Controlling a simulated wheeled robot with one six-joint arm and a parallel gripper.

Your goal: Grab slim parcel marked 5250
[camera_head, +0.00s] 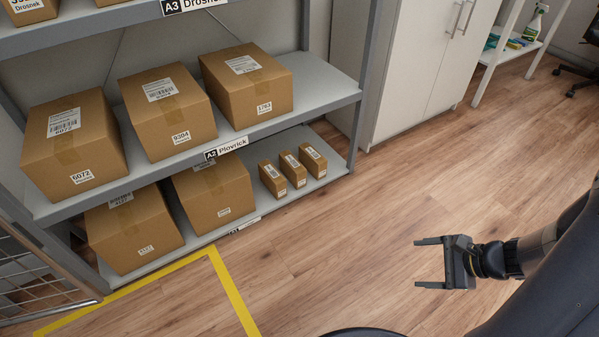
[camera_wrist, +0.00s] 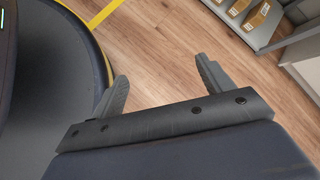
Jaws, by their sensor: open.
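Three slim brown parcels stand in a row at the right end of the lowest shelf: a left one (camera_head: 272,180), a middle one (camera_head: 293,169) and a right one (camera_head: 313,160). Each has a white label on top and a small label on its front; the numbers are too small to read, so I cannot tell which is 5250. My gripper (camera_head: 429,263) is open and empty over the floor, well to the right of and apart from the shelf. In the wrist view its two fingers (camera_wrist: 163,80) are spread over bare floor, with slim parcels (camera_wrist: 255,17) at the top right.
Two large boxes (camera_head: 225,200) fill the lowest shelf's left. A white cabinet (camera_head: 410,60) stands right. Yellow tape (camera_head: 232,290) marks the floor. Open floor lies before the slim parcels.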

